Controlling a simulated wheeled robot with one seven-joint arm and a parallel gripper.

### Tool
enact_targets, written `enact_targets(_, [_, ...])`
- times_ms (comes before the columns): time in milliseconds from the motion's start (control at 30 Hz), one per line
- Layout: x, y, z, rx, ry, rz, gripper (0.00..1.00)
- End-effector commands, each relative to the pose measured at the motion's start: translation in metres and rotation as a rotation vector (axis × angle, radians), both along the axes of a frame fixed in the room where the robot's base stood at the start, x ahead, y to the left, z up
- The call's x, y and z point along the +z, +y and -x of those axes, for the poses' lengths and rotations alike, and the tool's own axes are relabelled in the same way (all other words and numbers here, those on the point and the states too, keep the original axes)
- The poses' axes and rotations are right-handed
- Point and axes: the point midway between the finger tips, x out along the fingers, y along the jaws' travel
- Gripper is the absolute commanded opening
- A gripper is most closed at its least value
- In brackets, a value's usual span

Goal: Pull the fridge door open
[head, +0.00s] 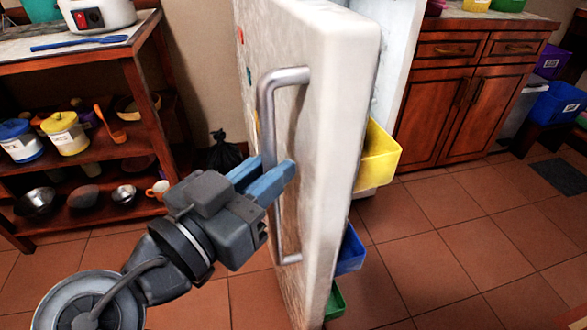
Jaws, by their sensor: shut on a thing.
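The white fridge door (335,130) stands well open in the middle of the head view, seen near its edge. Its grey bar handle (285,77) runs vertically on the door's outer face, left of the edge. My gripper (268,178), with blue fingers, is shut on the handle at about its middle. The fingers hide that part of the bar. Inside the door are a yellow bin (378,157), a blue bin (350,250) and a green bin (335,301). A strip of the white fridge body (397,55) shows behind the door.
A wooden shelf (135,100) with pots and bowls stands at the left, near my arm. A black bag (224,152) lies on the floor behind the door. Wooden cabinets (450,115) stand at the right. The tiled floor (450,250) at the right front is clear.

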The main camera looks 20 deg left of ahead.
Motion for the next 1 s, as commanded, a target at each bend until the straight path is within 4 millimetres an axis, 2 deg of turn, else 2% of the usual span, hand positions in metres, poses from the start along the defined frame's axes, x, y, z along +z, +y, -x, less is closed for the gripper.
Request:
enact_targets(133, [0.0019,0.0079,-0.003,-0.003,-0.003,0.0,0.0])
enact_targets(567, [0.0019,0.0075,-0.0037,-0.014,-0.002,0.001,0.0])
enact_targets(600, [0.0018,0.0075,-0.0038,-0.014,-0.002,0.001,0.24])
enact_targets(700, [0.0018,0.0074,-0.0031,-0.014,-0.002,0.001,0.34])
enact_targets(800, [0.0016,0.0075,-0.0021,-0.014,-0.002,0.001,0.41])
enact_targets(1000, [0.0012,0.0072,-0.0007,-0.014,-0.001,0.0,0.41])
